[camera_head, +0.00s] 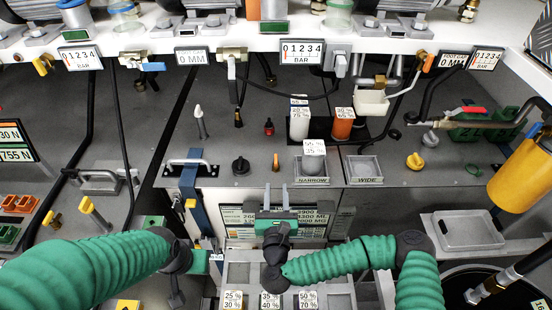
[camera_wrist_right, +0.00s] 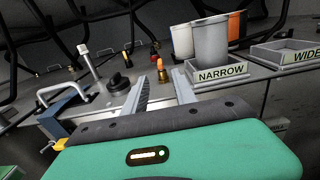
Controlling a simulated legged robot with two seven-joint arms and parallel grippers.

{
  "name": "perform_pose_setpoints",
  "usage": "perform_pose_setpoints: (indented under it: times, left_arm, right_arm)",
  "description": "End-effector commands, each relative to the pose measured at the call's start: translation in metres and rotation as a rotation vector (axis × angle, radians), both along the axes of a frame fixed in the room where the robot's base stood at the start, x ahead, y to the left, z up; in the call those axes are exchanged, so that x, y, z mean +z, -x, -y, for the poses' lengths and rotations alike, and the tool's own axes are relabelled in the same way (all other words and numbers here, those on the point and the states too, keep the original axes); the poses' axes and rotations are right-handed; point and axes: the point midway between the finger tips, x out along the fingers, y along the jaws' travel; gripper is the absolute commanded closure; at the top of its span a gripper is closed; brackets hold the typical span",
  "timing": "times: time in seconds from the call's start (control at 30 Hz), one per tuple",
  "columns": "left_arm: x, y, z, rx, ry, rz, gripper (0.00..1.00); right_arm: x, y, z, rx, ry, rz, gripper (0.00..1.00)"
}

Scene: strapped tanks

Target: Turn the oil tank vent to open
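No label for the oil tank vent is readable, so I cannot tell which fitting it is. A small orange valve piece (camera_head: 276,161) stands on the grey deck, left of the NARROW holder; it also shows between my fingertips in the right wrist view (camera_wrist_right: 160,72). A round black knob (camera_head: 241,165) is just left of it. My right gripper (camera_head: 276,188) is open and empty, its two fingers pointing toward the orange piece, apart from it in the head view. My left gripper (camera_head: 207,262) is low at left; its fingers are not clear.
The NARROW holder (camera_head: 312,173) holds a grey cup (camera_head: 314,150); the WIDE holder (camera_head: 364,170) is empty. A silver handle (camera_head: 190,163) is at left, a yellow knob (camera_head: 415,161) at right, and a screen (camera_head: 240,215) below.

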Motion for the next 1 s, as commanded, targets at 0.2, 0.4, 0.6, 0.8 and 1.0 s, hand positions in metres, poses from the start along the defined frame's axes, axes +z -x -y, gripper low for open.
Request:
perform_pose_setpoints:
  times: [0.2,0.4,0.6,0.8,1.0]
  left_arm:
    - [0.027,0.0,0.0,0.0,0.0,0.0,0.64]
    - [0.039,0.0,0.0,0.0,0.0,0.0,0.64]
    - [0.041,0.0,0.0,0.0,0.0,0.001,0.64]
    - [0.041,0.0,0.0,0.0,0.0,0.0,0.64]
    - [0.041,0.0,0.0,0.0,0.0,0.0,0.64]
  right_arm:
    - [0.006,-0.059,0.0,-0.001,0.005,0.001,0.67]
    - [0.003,-0.097,-0.001,0.001,0.003,0.0,0.67]
    - [0.0,-0.109,-0.001,0.003,0.002,0.0,0.67]
    - [0.0,-0.11,-0.001,0.003,0.003,-0.001,0.69]
    - [0.0,-0.11,-0.001,0.003,0.003,-0.001,0.95]
